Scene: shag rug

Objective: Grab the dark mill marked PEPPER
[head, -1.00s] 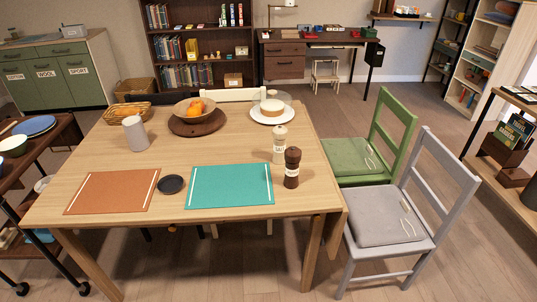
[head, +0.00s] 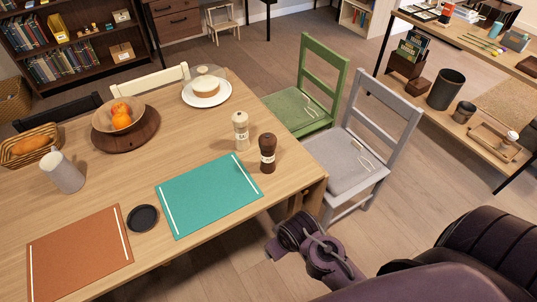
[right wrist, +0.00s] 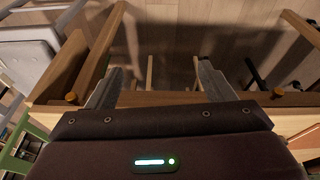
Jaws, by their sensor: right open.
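The dark brown pepper mill (head: 267,154), with a pale label band, stands upright near the table's right corner, beside the teal placemat. A cream mill (head: 240,131) with a label stands just behind and left of it. My right arm comes in from the lower right in the head view, its end below the table corner and apart from the mill. In the right wrist view my right gripper (right wrist: 160,88) has its two fingers wide apart with nothing between them. The mill cannot be made out in that view. My left gripper is not in view.
The wooden table (head: 90,190) holds a teal placemat (head: 209,194), an orange placemat (head: 80,255), a dark round coaster (head: 142,218), a grey cup (head: 63,173), a fruit bowl (head: 118,118) and a cake plate (head: 207,92). Grey (head: 345,165) and green (head: 298,110) chairs stand at its right side.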

